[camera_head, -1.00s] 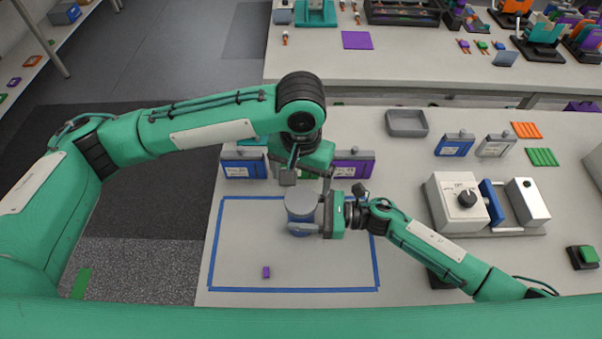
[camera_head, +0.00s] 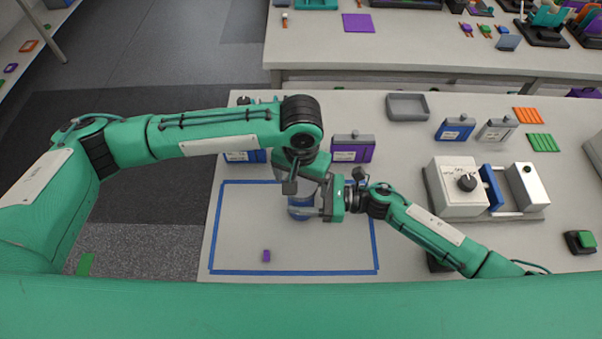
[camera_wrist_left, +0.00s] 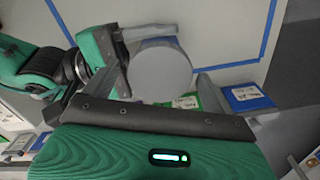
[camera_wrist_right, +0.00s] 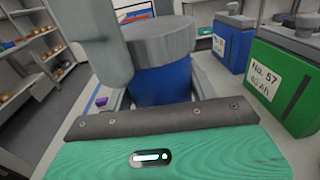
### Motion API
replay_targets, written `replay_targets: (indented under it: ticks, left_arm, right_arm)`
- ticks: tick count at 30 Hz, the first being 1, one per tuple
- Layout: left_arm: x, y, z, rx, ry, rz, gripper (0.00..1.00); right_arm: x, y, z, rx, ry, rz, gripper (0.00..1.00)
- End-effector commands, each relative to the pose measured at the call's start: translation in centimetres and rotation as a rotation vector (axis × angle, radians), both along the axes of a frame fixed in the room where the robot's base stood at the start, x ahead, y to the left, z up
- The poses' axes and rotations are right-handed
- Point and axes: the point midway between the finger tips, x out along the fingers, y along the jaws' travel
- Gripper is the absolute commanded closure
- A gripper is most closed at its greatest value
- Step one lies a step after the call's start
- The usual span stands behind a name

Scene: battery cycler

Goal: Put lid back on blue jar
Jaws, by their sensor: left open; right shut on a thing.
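The blue jar (camera_head: 301,213) stands inside the blue tape outline, and the right wrist view shows its body (camera_wrist_right: 160,86). A round grey lid (camera_wrist_right: 158,42) sits on top of the jar; it also shows from above in the left wrist view (camera_wrist_left: 160,73). My right gripper (camera_head: 322,203) is shut on the jar from the right side. My left gripper (camera_head: 290,186) is open just over the lid, with its fingers apart on either side of it in the left wrist view (camera_wrist_left: 160,85). It partly hides the lid in the head view.
A purple battery (camera_head: 351,150) and a blue one (camera_head: 243,156) stand behind the tape outline (camera_head: 225,271). A small purple piece (camera_head: 267,256) lies inside it. A grey tray (camera_head: 407,106) and a white machine with a dial (camera_head: 455,185) stand to the right.

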Motion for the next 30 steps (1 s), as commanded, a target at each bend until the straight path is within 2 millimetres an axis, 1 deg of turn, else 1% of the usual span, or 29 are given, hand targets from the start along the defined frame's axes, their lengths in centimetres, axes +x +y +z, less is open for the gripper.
replay_targets:
  ticks: [5, 8, 9, 11, 12, 17, 20, 23, 30]
  left_arm:
    - [0.00, 0.00, 0.01, 0.000, 0.000, 0.000, 0.12]
    - [0.00, 0.00, 0.03, 0.000, 0.000, 0.000, 0.30]
    - [0.00, 0.00, 0.03, 0.000, 0.000, 0.000, 0.38]
    - [0.00, 0.00, 0.04, 0.000, 0.000, 0.000, 0.49]
    - [0.00, 0.00, 0.04, 0.000, 0.000, 0.000, 0.57]
    - [0.00, -0.01, 0.05, 0.000, 0.000, -0.007, 0.57]
    - [0.00, 0.00, 0.05, 0.000, 0.000, -0.064, 0.57]
    - [0.00, 0.00, 0.05, 0.000, 0.000, -0.189, 0.57]
    - [0.04, 0.02, 0.06, 0.000, -0.001, -0.581, 0.57]
  right_arm:
    - [0.01, 0.00, 0.01, 0.000, 0.000, 0.000, 1.00]
    - [0.01, 0.00, 0.01, 0.000, 0.000, 0.000, 1.00]
    - [0.01, 0.00, 0.01, 0.000, 0.000, 0.000, 1.00]
    - [0.01, 0.00, 0.01, 0.000, 0.000, 0.000, 1.00]
    - [0.01, 0.00, 0.01, 0.000, 0.000, 0.000, 1.00]
    - [0.01, 0.00, 0.01, 0.000, 0.000, 0.000, 1.00]
    - [0.01, 0.00, 0.01, 0.000, 0.000, 0.000, 1.00]
    - [0.00, 0.00, 0.01, 0.000, 0.000, 0.000, 1.00]
    - [0.00, 0.00, 0.01, 0.000, 0.000, 0.000, 1.00]
